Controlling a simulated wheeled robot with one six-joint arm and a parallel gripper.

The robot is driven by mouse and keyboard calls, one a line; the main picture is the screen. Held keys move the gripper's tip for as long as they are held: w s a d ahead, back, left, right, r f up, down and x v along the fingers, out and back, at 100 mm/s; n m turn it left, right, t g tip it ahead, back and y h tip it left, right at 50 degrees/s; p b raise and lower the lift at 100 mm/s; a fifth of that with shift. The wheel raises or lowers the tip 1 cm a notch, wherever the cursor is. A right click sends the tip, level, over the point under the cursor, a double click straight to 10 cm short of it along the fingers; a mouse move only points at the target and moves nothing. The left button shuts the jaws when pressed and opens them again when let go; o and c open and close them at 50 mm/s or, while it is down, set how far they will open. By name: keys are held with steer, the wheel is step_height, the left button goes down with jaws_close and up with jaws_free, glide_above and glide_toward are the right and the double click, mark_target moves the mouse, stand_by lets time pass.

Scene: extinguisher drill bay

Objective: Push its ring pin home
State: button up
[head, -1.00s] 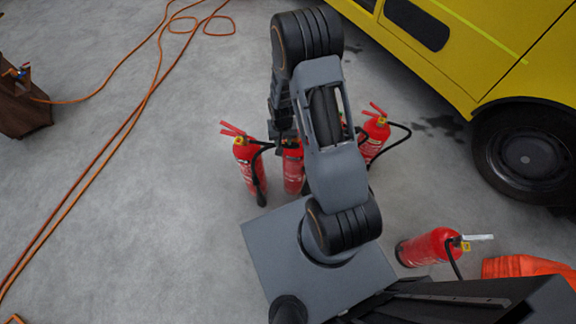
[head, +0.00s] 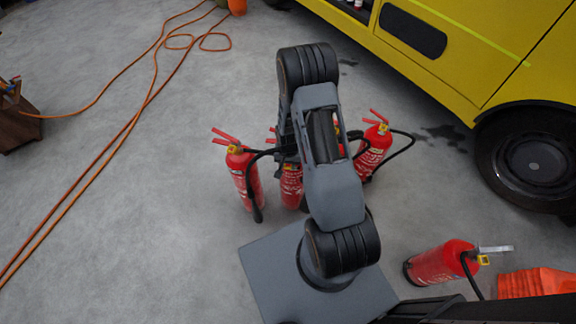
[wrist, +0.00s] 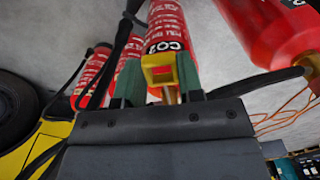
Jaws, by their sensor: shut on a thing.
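My gripper (wrist: 159,76) shows in the wrist view with its two green fingers closed on a yellow ring pin (wrist: 158,62). The pin is in front of a red CO2 extinguisher (wrist: 168,30). I cannot tell how deep the pin sits. In the head view my arm hides the gripper and the pin. Red extinguishers stand around that spot: one at the left (head: 246,180), one in the middle (head: 291,186), partly behind my arm, and one at the right (head: 375,150).
Another extinguisher (head: 438,264) is at the lower right beside an orange item (head: 535,283). A yellow vehicle (head: 455,60) with a dark wheel (head: 538,153) borders the right. Orange hoses (head: 135,120) run along the floor at left. A brown box (head: 17,125) stands at far left.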

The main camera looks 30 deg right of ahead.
steer(key=shift+w+d+f+b, duration=0.1)
steer(key=shift+w+d+b, duration=0.1)
steer(key=shift+w+d, duration=0.4)
steer(key=shift+w+d+r+b, duration=0.15)
steer(key=shift+w+d, duration=0.15)
steer(key=shift+w, duration=0.45)
steer(key=shift+w+d+f+b, duration=0.2)
steer(key=shift+w+d, duration=0.25)
steer(key=shift+w, duration=0.25)
steer(key=shift+w+d+b, duration=0.4)
steer(key=shift+w+d, duration=0.15)
steer(key=shift+w, duration=0.25)
steer(key=shift+w+d+b, duration=0.4)
steer(key=shift+w+d, duration=0.1)
steer(key=shift+w, duration=0.25)
steer(key=shift+w+d+r, duration=0.1)
steer(key=shift+w+r, duration=0.05)
steer(key=shift+r, duration=0.05)
steer(key=o, duration=1.2)
steer(key=shift+c, duration=0.2)
